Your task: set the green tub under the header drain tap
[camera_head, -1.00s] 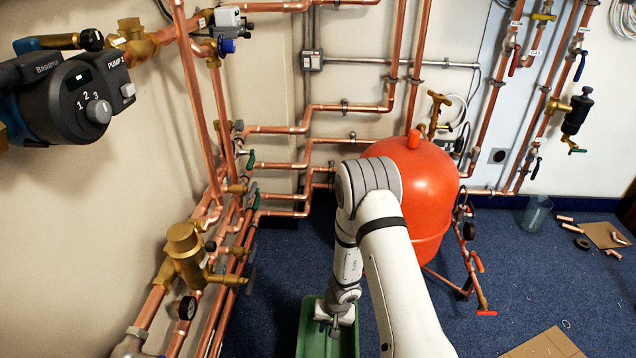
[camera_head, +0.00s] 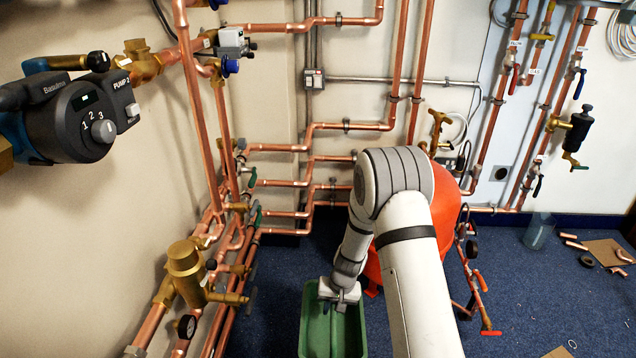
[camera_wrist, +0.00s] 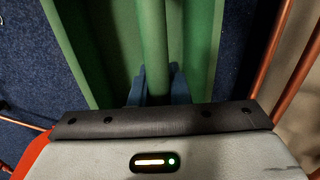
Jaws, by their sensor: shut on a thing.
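The green tub (camera_head: 315,332) is low in the middle of the head view, its near end cut off by the frame edge. My gripper (camera_head: 340,303) is at the tub, over its far part. In the wrist view, the blue fingers of my gripper (camera_wrist: 155,88) are closed on a green bar of the tub (camera_wrist: 153,35). Green tub walls (camera_wrist: 100,50) show around it. I cannot tell which fitting is the header drain tap. Brass and copper pipework with several green-handled valves (camera_head: 256,213) runs along the left wall. Whether the tub touches the floor is unclear.
A red vessel (camera_head: 447,205) stands behind my arm, with a red-handled tap (camera_head: 490,332) at its lower right. Blue carpet (camera_head: 275,285) is clear between pipes and tub.

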